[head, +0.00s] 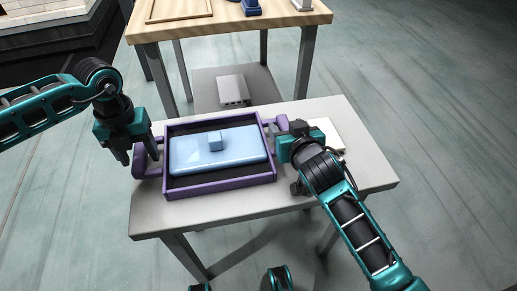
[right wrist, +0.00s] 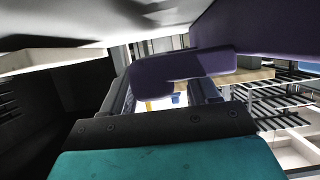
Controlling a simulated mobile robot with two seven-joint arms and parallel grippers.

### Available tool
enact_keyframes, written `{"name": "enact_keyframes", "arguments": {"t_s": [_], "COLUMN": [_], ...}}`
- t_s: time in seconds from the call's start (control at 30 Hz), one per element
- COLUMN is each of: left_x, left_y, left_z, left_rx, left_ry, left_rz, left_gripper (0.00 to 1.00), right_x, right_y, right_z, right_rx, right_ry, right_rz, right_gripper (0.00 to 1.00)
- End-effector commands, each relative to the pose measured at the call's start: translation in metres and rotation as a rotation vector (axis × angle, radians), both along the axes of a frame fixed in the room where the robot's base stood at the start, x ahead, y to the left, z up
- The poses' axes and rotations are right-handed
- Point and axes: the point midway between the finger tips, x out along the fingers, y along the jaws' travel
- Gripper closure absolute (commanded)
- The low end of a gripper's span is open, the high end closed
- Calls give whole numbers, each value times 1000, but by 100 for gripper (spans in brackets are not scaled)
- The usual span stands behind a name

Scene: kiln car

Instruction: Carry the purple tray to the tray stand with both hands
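The purple tray (head: 222,186) lies on a light grey table (head: 330,180) in the head view, with a handle on each short side. A pale blue slab with a small block on top (head: 210,158) is inside it. My left gripper (head: 136,156) is open, its fingers pointing down at the left handle (head: 150,172); contact is unclear. My right gripper (head: 282,130) is at the right handle (head: 268,122). In the right wrist view its fingers stand apart and the purple handle (right wrist: 180,68) crosses in front of them. I cannot tell which thing is the tray stand.
A wood-topped bench (head: 230,24) behind holds a wooden-rimmed board (head: 178,10) and blue items (head: 251,7). A grey box (head: 233,90) sits on its lower shelf. A white flat piece (head: 328,132) lies right of the tray. Floor is clear to the right.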

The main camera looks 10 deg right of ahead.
Motion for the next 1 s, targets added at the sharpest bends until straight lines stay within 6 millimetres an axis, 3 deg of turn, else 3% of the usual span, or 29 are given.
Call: {"name": "enact_keyframes", "arguments": {"t_s": [0.27, 0.8, 1.0], "left_x": [0, 1, 0], "left_y": [0, 0, 0], "left_z": [5, 103, 119], "left_rx": [-1, -1, 0], "left_ry": [-1, -3, -1], "left_rz": [0, 0, 0], "left_gripper": [40, 40, 40], "right_x": [0, 0, -1], "right_y": [0, 0, 0], "right_z": [0, 0, 0], "right_rx": [0, 0, 0], "right_ry": [0, 0, 0], "right_rz": [0, 0, 1], "right_gripper": [40, 40, 40]}}
